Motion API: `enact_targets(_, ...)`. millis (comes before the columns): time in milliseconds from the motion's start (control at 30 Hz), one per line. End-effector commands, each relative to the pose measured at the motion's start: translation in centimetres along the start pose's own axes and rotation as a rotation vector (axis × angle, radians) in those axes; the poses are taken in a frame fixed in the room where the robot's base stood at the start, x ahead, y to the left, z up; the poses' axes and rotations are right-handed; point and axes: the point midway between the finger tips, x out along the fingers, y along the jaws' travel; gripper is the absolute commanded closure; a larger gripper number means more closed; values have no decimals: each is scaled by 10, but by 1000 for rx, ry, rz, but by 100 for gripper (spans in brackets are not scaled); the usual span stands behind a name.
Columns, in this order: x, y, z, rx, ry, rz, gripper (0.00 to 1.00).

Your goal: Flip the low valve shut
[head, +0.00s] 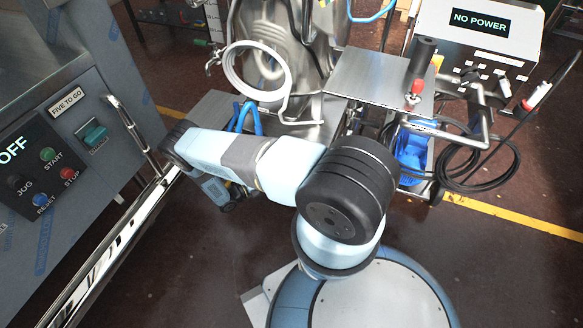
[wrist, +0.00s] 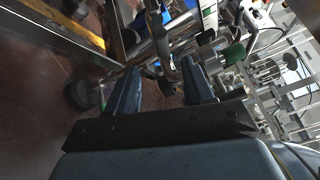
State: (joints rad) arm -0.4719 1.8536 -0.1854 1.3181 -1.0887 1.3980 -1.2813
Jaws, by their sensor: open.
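My gripper (wrist: 160,78) is open in the wrist view, with two dark blue fingers apart. Metal pipework and a grey cylinder show beyond the fingertips; nothing is clearly held. In the head view my forearm reaches left and the hand hangs low beside the steel cart, its fingers not clearly seen. Blue forked tubing or a handle (head: 243,115) stands just above my forearm, by the steel vessel (head: 262,65). I cannot tell for certain which part is the low valve; my arm hides the area below the vessel.
A grey machine with an OFF panel (head: 40,165) and steel rail (head: 133,135) borders the left. A steel shelf (head: 375,80) and a NO POWER box (head: 480,45) stand right. Black cable (head: 475,170) hangs near a blue bin (head: 412,150). Floor at lower right is clear.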

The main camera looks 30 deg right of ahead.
Motion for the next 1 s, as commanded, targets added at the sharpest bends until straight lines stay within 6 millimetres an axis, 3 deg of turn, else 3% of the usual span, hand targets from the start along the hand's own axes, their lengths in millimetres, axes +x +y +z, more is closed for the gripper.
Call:
enact_targets(600, 103, 0, 0, 1, 2, 0, 48)
enact_targets(800, 120, 0, 0, 2, 1, 1, 48)
enact_targets(1000, 125, 0, 0, 2, 1, 1, 48)
